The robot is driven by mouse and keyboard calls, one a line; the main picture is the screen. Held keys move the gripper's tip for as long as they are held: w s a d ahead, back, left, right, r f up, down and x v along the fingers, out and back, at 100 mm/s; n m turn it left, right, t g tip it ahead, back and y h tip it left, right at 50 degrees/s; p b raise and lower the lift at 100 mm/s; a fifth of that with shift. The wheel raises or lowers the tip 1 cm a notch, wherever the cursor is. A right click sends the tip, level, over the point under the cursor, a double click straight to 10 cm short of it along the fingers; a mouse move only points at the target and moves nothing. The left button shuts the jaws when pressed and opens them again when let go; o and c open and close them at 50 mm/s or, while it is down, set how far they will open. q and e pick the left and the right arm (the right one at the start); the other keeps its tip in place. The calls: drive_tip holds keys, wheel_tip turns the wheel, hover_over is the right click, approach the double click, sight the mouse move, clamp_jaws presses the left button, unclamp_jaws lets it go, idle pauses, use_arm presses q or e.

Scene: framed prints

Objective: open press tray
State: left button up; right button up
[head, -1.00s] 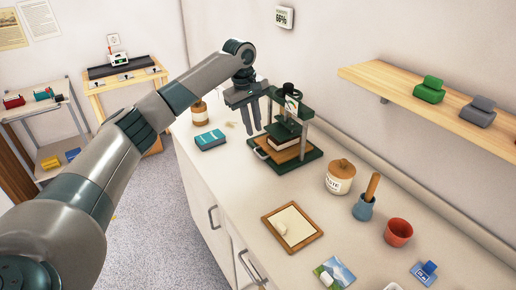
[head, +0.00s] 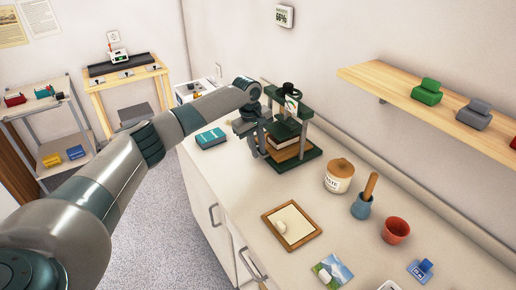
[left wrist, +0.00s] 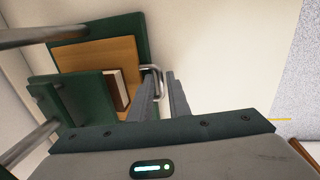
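My left gripper (head: 262,151) is low at the tray's front. In the left wrist view its two fingers (left wrist: 163,76) are apart, with part of the handle showing between their tips; whether they touch it I cannot tell. My right gripper is out of view.
A teal book (head: 211,138) lies left of the press. To the right are a paste jar (head: 338,178), a blue mortar with pestle (head: 361,206), a red cup (head: 396,231) and a framed board (head: 291,228). A wooden shelf (head: 430,100) juts from the wall above.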

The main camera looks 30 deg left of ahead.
use_arm(q)
clamp_jaws()
idle(1.4)
